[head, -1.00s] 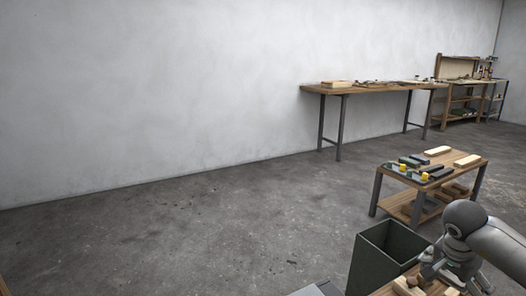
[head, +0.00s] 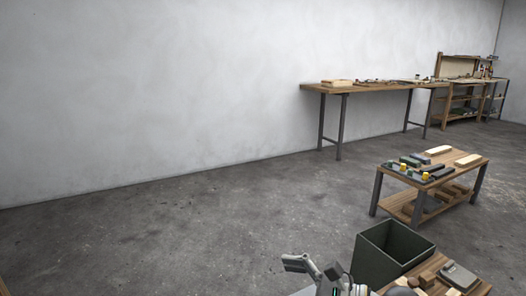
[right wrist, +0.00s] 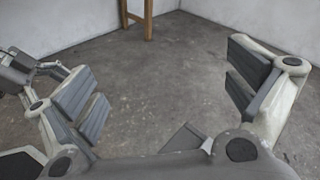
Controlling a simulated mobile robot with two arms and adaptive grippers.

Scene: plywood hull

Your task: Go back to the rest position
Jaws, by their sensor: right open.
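My right gripper (head: 297,264) shows at the bottom centre of the head view, over the floor and left of the dark bin. In the right wrist view its fingers (right wrist: 165,90) are spread wide apart, with nothing between them but bare floor beyond. My left gripper is in neither view.
A dark green open bin (head: 392,250) stands just right of my right gripper. Beside it, a near wooden surface (head: 478,288) holds wood blocks (head: 427,279) and a grey object (head: 458,274). A low table (head: 465,161) stands farther right, a long bench (head: 375,89) along the wall. The left floor is clear.

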